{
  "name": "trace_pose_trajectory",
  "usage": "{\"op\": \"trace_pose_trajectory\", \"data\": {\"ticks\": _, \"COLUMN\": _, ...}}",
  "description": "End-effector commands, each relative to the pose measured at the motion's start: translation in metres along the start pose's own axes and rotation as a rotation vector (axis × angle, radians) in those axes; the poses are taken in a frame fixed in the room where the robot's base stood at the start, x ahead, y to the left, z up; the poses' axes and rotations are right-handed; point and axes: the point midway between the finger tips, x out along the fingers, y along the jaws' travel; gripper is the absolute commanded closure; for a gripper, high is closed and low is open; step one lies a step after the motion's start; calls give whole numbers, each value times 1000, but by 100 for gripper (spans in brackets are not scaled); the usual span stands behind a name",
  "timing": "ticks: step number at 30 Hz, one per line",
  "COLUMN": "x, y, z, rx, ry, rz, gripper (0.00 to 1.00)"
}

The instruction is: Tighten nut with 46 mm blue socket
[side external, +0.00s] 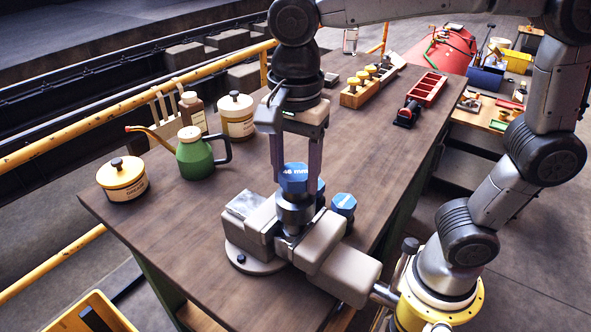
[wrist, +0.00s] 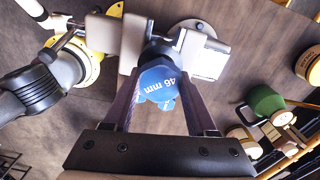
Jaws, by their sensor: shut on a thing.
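The 46 mm socket (side external: 293,180) has a blue hexagonal top with a white "46 mm" label; it also shows in the wrist view (wrist: 158,82). My gripper (side external: 294,187) points down and is shut on it, one finger on each side. The socket is upright, its dark steel lower part directly over the middle of the grey vise (side external: 330,238), between the vise jaws. The nut is hidden under the socket, so I cannot tell how far the socket sits on it. Another blue-topped socket (side external: 343,204) stands behind the vise, with more blue partly hidden beside it.
A red tray (side external: 428,90) and a wooden block with yellow-topped pieces (side external: 360,92) lie farther back. The bench's front left (side external: 180,235) is clear.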

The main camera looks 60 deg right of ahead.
Motion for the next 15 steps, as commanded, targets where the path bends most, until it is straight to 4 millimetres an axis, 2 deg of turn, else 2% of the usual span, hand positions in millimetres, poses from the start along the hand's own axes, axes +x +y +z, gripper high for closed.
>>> {"op": "trace_pose_trajectory", "data": {"ticks": 4, "x": 3, "y": 1, "z": 0, "rx": 96, "ry": 2, "rz": 9, "gripper": 100}}
{"op": "trace_pose_trajectory", "data": {"ticks": 15, "x": 3, "y": 1, "z": 0, "rx": 129, "ry": 3, "rz": 10, "gripper": 100}}
